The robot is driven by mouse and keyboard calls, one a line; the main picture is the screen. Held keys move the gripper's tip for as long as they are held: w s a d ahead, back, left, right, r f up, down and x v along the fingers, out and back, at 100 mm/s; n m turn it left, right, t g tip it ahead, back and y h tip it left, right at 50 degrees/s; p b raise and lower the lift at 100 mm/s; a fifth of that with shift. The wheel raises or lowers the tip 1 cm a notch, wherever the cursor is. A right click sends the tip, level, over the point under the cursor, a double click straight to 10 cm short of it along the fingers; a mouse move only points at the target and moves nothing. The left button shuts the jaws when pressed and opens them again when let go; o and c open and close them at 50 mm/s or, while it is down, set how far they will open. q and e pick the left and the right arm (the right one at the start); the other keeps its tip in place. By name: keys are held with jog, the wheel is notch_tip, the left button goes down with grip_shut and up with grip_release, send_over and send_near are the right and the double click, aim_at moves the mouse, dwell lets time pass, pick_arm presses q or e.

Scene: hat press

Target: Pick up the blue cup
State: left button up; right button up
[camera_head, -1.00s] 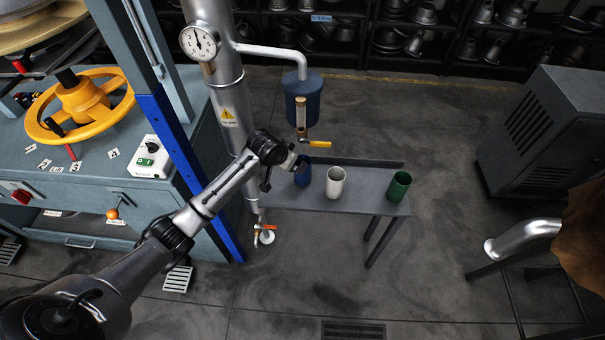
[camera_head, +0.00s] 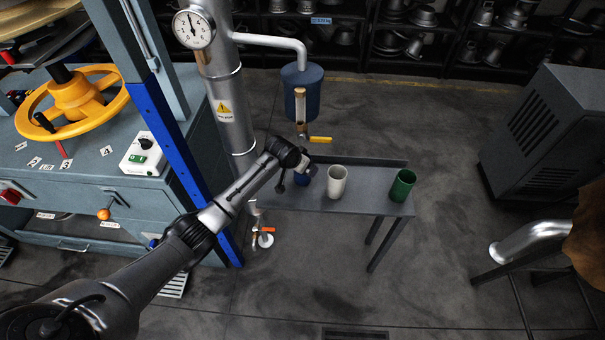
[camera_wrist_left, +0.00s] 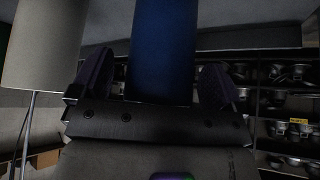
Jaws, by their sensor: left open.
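The blue cup (camera_head: 302,179) stands on the narrow grey table, at the left of a row of three cups. In the head view my left gripper (camera_head: 306,166) hides most of it. In the left wrist view the blue cup (camera_wrist_left: 163,45) stands between the two dark fingers of my left gripper (camera_wrist_left: 155,82). The fingers are open, one on each side of the cup, with a gap showing at least on the left; contact on the right is hard to judge. My right gripper is not in view.
A white cup (camera_head: 337,182) and a green cup (camera_head: 402,186) stand to the right on the table (camera_head: 370,201). A blue tank (camera_head: 303,92) with a yellow-handled tap (camera_head: 318,140) hangs above and behind. A steel pipe column (camera_head: 227,100) rises at the left.

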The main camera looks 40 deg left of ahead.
pick_arm(q)
jog(key=shift+f, duration=0.1)
jog(key=shift+c, duration=0.4)
jog(key=c, duration=1)
jog(key=shift+c, duration=0.2)
